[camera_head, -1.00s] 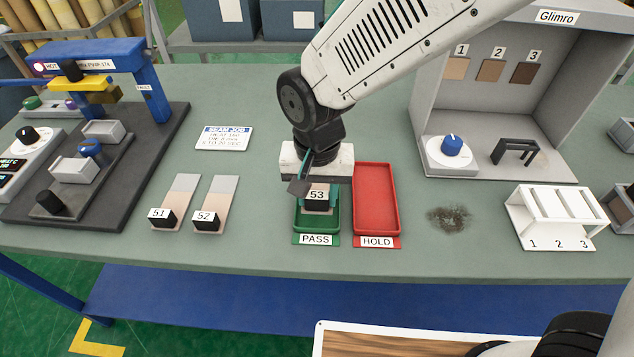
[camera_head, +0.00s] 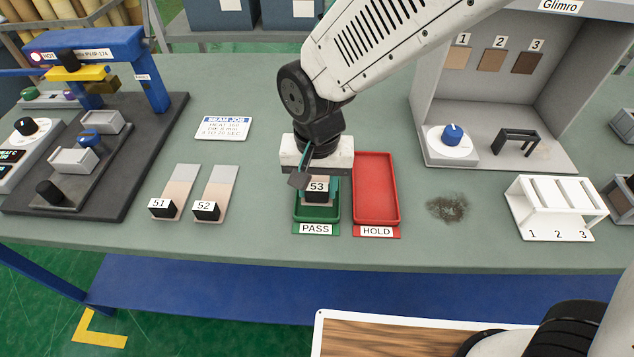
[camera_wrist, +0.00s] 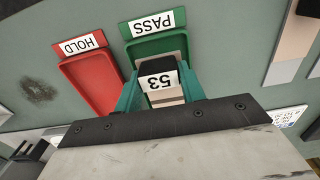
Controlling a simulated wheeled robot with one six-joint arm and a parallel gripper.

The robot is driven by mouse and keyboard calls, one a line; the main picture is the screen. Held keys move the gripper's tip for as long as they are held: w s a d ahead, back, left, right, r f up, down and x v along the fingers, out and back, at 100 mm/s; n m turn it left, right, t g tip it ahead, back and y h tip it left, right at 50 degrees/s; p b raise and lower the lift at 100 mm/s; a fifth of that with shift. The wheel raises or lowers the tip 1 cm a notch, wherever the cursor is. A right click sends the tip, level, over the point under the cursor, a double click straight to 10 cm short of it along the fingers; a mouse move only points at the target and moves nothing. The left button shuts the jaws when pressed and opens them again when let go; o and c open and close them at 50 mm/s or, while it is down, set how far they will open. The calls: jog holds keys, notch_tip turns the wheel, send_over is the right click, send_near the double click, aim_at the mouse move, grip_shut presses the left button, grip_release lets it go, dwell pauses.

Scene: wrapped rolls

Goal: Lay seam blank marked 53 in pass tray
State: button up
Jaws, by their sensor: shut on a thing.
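The seam blank marked 53 (camera_head: 317,188) has a black block with a white number label. My gripper (camera_wrist: 160,95) is shut on it, with a teal finger on each side in the wrist view. The green pass tray (camera_head: 318,213) lies directly under the blank and my gripper, its label facing the table's front edge. The blank shows inside the tray's outline in both views. I cannot tell whether it touches the tray floor. My gripper hides the back of the tray and most of the blank's strip.
The red hold tray (camera_head: 377,190) is empty and close on the right. Blanks 51 (camera_head: 172,195) and 52 (camera_head: 215,195) lie to the left. A white slotted rack (camera_head: 550,208) and a grey booth (camera_head: 440,90) stand right. A dark smudge (camera_head: 447,208) marks the table.

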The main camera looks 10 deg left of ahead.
jog(key=shift+f, duration=0.1)
jog(key=shift+f, duration=1.3)
jog(key=o, duration=1.2)
jog(key=shift+c, duration=0.2)
jog(key=shift+r, duration=3.9)
